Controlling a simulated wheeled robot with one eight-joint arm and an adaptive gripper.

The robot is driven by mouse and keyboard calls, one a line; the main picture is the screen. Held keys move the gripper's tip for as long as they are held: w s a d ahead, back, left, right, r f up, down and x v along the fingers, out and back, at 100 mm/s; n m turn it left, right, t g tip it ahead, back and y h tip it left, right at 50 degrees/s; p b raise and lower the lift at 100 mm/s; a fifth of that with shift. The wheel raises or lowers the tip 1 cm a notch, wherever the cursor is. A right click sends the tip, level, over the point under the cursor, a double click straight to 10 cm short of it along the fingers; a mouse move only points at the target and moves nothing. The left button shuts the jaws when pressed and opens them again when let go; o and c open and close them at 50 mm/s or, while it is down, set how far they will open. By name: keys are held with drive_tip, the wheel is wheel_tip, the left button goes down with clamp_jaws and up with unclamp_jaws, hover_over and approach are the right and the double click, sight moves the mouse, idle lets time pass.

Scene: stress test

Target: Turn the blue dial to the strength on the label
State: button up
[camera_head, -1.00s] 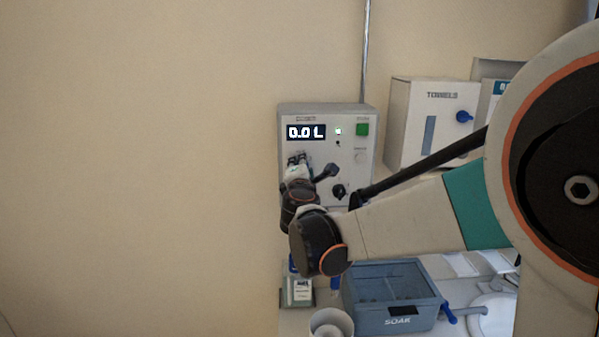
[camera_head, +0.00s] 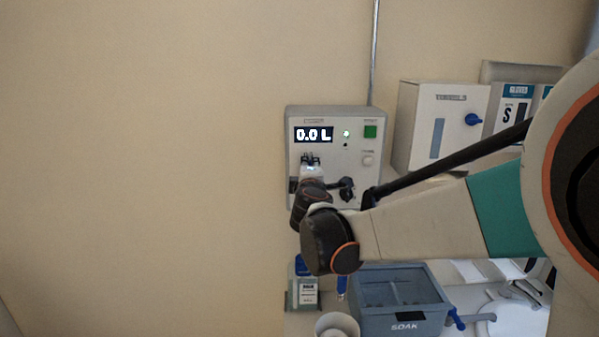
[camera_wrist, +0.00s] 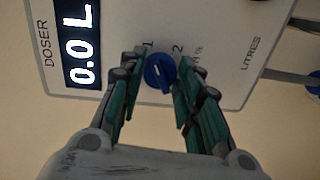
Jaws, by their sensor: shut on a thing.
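The blue dial (camera_wrist: 158,73) is on the face of the white DOSER box (camera_head: 372,189), between my fingertips. Numerals 1 and 2 and a percent sign are printed around it. A pale mark shows near its lower edge in the wrist view; its exact setting is hard to tell. My gripper (camera_wrist: 161,60) is shut on the dial with green-backed fingers on both sides. In the head view my gripper (camera_head: 311,160) hides the dial. The display (camera_head: 313,134) reads 0.0 L. A bottle (camera_head: 306,286) below has a label too small to read.
A green button (camera_head: 370,132) and a pale button (camera_head: 368,159) are on the box's right. A black knob (camera_head: 347,190) is close to my wrist. A SOAK bin (camera_head: 400,296), a white cup (camera_head: 337,327) and a TOWELS box (camera_head: 440,126) stand nearby.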

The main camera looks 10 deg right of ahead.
drive_tip(key=o, duration=1.1)
drive_tip(key=shift+c, duration=0.2)
drive_tip(key=f+v, duration=0.1)
drive_tip(key=v, duration=1.1)
drive_tip(key=shift+s+r, duration=0.15)
drive_tip(key=shift+r, duration=0.3)
